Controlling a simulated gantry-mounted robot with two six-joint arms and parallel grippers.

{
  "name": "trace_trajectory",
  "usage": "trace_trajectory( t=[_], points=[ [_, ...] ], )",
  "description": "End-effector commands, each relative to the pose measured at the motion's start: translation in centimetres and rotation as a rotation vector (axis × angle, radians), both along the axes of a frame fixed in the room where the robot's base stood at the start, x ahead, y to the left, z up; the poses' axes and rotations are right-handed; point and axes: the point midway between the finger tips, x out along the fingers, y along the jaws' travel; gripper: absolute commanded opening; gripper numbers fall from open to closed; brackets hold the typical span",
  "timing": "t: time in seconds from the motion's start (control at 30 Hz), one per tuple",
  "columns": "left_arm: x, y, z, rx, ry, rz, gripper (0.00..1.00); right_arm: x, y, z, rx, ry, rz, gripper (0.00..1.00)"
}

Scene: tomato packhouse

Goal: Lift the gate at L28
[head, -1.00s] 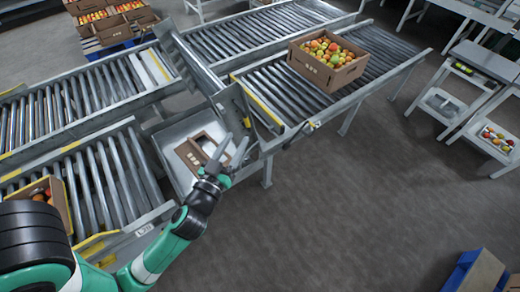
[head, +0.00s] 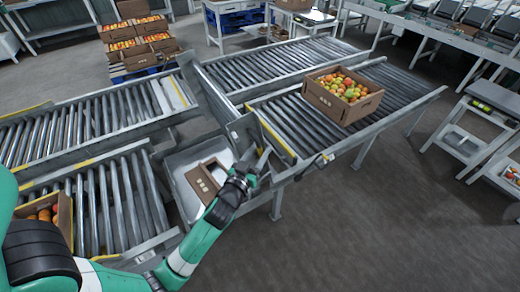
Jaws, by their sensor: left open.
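A grey gate plate with a yellow edge (head: 277,139) stands at the near left end of the right roller conveyor (head: 300,112). A small pale tag (head: 326,158) sits on that conveyor's near side; its writing is too small to read, so I cannot confirm L28. My left gripper (head: 259,156) is open and empty, with its fingers just in front of the gate's lower left part. I cannot tell whether they touch it. The gripper and wrist hide part of the gap between conveyors. My right gripper is not in view.
A carton of tomatoes (head: 342,95) sits on the right conveyor. An open carton (head: 203,183) lies in the grey tray (head: 180,161) below my gripper. Another carton (head: 65,216) is at the lower left.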

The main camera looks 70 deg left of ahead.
Motion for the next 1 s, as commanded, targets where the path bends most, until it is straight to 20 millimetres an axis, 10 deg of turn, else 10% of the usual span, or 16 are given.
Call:
trace_trajectory(
  t=[0.3,0.57,1.0],
  points=[
    [0.4,0.33,0.01,0.0,0.0,0.0,0.47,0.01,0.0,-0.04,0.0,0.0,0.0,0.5],
    [0.38,0.31,0.01,0.0,0.0,0.0,0.0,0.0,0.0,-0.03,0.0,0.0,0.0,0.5],
    [0.37,0.31,0.01,0.0,0.0,0.0,0.0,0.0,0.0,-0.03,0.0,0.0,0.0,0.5]
  ],
)
